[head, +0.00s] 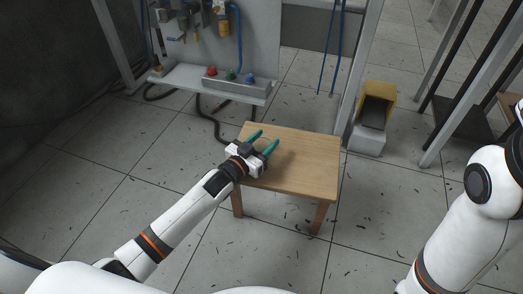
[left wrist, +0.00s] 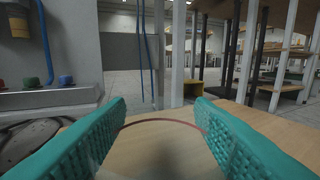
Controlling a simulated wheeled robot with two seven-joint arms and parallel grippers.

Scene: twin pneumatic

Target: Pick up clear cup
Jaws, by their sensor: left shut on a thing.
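The clear cup (left wrist: 160,121) is see-through and shows in the left wrist view mainly as a thin reddish rim arc between the teal fingers. The wooden table top shows through it. My left gripper (head: 266,139) is shut on the cup, one finger on each side, over the back left part of the small wooden table (head: 310,165). In the head view the cup is barely visible. I cannot tell whether its base touches the table. My right gripper is outside the view; only part of my right arm shows at the right.
A grey panel with a shelf and red, green and blue buttons (head: 231,77) stands behind the table. A yellow and grey pedal box (head: 372,110) is on the floor right of it. Dark shelving stands far right. The table's right side is clear.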

